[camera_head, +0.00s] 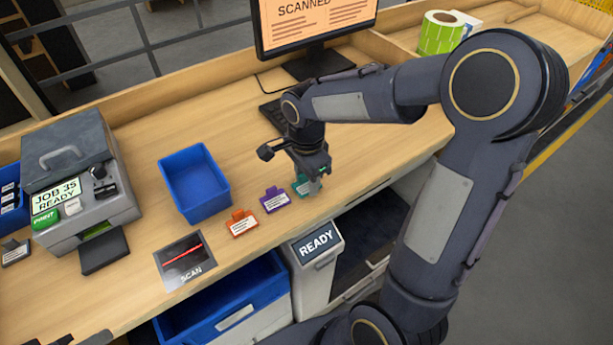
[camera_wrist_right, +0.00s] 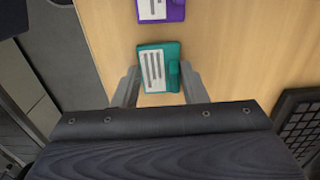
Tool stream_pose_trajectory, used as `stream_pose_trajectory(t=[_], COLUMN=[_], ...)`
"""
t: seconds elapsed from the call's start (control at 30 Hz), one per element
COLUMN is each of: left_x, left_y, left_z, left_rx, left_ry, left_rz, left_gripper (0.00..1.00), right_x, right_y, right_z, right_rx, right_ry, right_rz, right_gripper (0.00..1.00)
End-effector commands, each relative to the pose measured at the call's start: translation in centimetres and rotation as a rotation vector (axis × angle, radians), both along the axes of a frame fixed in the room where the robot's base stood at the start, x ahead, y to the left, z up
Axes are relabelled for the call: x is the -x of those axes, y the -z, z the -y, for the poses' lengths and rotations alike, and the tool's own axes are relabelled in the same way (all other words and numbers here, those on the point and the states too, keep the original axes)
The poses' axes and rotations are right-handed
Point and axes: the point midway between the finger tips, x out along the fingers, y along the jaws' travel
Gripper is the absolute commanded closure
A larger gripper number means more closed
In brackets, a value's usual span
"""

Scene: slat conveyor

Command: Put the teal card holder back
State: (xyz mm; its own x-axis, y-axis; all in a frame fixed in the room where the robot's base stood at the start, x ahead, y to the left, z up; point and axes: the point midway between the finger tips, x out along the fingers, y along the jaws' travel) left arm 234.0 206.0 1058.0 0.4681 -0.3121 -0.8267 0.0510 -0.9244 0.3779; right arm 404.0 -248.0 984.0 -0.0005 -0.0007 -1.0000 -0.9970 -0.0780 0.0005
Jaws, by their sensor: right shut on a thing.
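The teal card holder (camera_head: 302,187) is at the right end of a row of card holders on the wooden desk. In the right wrist view the teal card holder (camera_wrist_right: 158,60) with its white lined card lies between my fingers. My right gripper (camera_head: 314,178) is shut on it, at or just above the desk top; I cannot tell if it touches. The gripper hides part of the holder in the head view. A purple card holder (camera_head: 275,200) and an orange card holder (camera_head: 241,223) stand to its left. My left gripper is not clearly in view.
A blue bin (camera_head: 195,184) and a scan pad (camera_head: 184,260) are left of the row. A grey printer (camera_head: 78,184) stands at far left. A keyboard (camera_head: 272,117) and monitor (camera_head: 315,22) are behind my right gripper. The desk's front edge is close to the row.

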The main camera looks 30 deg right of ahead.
Motion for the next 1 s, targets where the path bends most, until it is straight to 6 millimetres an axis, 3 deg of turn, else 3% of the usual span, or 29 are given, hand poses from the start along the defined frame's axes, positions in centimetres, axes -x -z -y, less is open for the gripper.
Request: stream_pose_trajectory(t=[0.3, 0.33, 0.5, 0.77, 1.0], left_x=[0.0, 0.0, 0.0, 0.0, 0.0], left_y=[0.5, 0.4, 0.3, 0.2, 0.0], left_z=[0.0, 0.0, 0.0, 0.0, 0.0], left_rx=[0.000, 0.000, 0.000, 0.000, 0.000], left_ry=[0.000, 0.000, 0.000, 0.000, 0.000], left_rz=[0.000, 0.000, 0.000, 0.000, 0.000], left_gripper=[0.64, 0.64, 0.64, 0.64, 0.64], right_x=[0.0, 0.0, 0.0, 0.0, -0.1], right_y=[0.4, 0.4, 0.3, 0.2, -2.4], right_z=[0.0, 0.0, 0.0, 0.0, -0.1], right_rx=[0.000, 0.000, 0.000, 0.000, -0.001], right_ry=[0.000, 0.000, 0.000, 0.000, -0.001], right_rz=[0.000, 0.000, 0.000, 0.000, 0.007], right_gripper=[0.83, 0.60, 0.39, 0.39, 0.39])
